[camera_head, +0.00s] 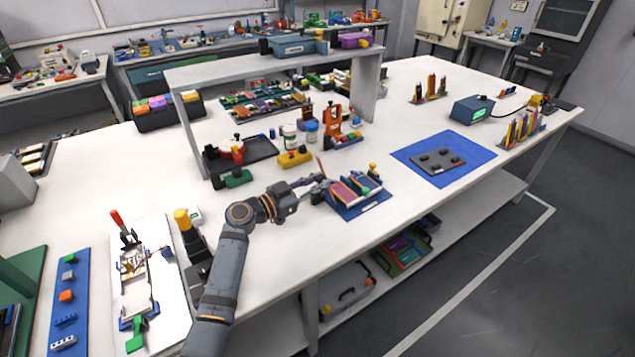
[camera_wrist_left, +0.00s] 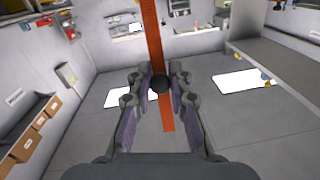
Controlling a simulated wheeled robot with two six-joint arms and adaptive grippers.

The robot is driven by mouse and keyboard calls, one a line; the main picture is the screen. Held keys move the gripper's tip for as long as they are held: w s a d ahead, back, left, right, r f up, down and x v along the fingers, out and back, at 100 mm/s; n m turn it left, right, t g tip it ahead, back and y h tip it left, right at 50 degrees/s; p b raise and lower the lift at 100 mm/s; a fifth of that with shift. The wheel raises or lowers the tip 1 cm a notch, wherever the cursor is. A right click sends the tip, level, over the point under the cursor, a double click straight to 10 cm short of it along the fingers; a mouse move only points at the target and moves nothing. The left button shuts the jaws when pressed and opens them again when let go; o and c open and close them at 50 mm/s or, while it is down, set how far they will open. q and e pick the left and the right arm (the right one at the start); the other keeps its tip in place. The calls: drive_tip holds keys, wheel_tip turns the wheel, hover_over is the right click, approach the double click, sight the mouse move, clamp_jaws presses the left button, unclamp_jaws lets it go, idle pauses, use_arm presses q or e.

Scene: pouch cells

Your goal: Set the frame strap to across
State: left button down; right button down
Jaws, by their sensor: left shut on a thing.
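The frame (camera_head: 362,210) is a blue-based holder with red, blue and green slanted pouch cells on it, near the table's front edge. A yellow knob stands at its right back corner. The orange-red strap (camera_head: 321,167) rises as a thin bar at the frame's left side. In the left wrist view the strap (camera_wrist_left: 154,40) runs upright, with a round black knob (camera_wrist_left: 160,84) on it. My left gripper (camera_head: 319,184) is beside the frame's left end. In its wrist view its fingers (camera_wrist_left: 160,86) are closed around the black knob. My right gripper is not in view.
A blue mat (camera_head: 410,150) with a grey plate lies to the right. A yellow block (camera_head: 295,157), white and blue jars and an orange stand are behind the gripper. A white shelf (camera_head: 270,68) spans the back. The tabletop in front of the mat is clear.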

use_arm(q)
drive_tip(key=shift+w+d+r+p, duration=0.15)
drive_tip(key=shift+r+p, duration=0.2)
drive_tip(key=shift+p, duration=0.2)
drive_tip(key=w+d+g+y+p, duration=0.1)
drive_tip(key=p, duration=0.1)
drive_tip(key=w+d+r+g+y+p, duration=0.1)
drive_tip(key=y+p, duration=0.1)
drive_tip(key=shift+d+r+p, duration=0.3)
drive_tip(key=shift+d+p, duration=0.05)
drive_tip(key=shift+p, duration=0.05)
drive_tip(key=shift+w+d+g+p, duration=0.2)
drive_tip(key=shift+d+g+p, duration=0.1)
drive_tip(key=shift+g+p, duration=0.1)
drive_tip(key=shift+w+d+f+g+y+p, duration=0.2)
drive_tip(key=shift+w+d+g+y+p, duration=0.25)
drive_tip(key=shift+d+y+p, duration=0.15)
drive_tip(key=shift+w+d+f+g+y+p, duration=0.2)
drive_tip(key=shift+w+d+g+y+p, duration=0.3)
drive_tip(key=shift+y, duration=0.2)
drive_tip(key=shift+s, duration=0.1)
